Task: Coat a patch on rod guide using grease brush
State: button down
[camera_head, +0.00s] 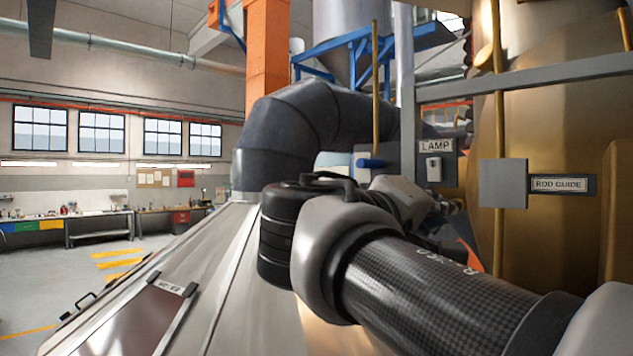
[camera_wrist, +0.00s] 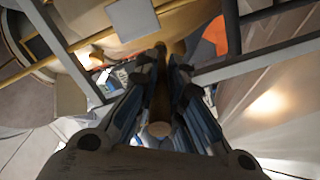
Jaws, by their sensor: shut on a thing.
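The rod guide (camera_head: 503,183) is a square grey plate in front of an upright yellow rod, left of its "ROD GUIDE" sign (camera_head: 562,184). My gripper (camera_wrist: 160,88) is shut on a brown handle, taken to be the grease brush (camera_wrist: 160,103), which points away from the wrist. The brush tip lies below that plate in the picture; I cannot tell whether it touches anything.
A lamp switch (camera_head: 433,168) sits left of the rod guide. A grey frame bar (camera_head: 545,78) crosses above it. A large dark duct (camera_head: 305,125) and sloping metal cover (camera_head: 215,265) stand at left. Open floor and workbenches lie far left.

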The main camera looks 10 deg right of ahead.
jog(key=w+d+r+p, duration=0.2)
jog(key=d, duration=0.3)
jog(key=shift+w, duration=0.35)
jog(key=shift+x, duration=1.05)
dwell(0.6)
jog(key=shift+s, duration=0.15)
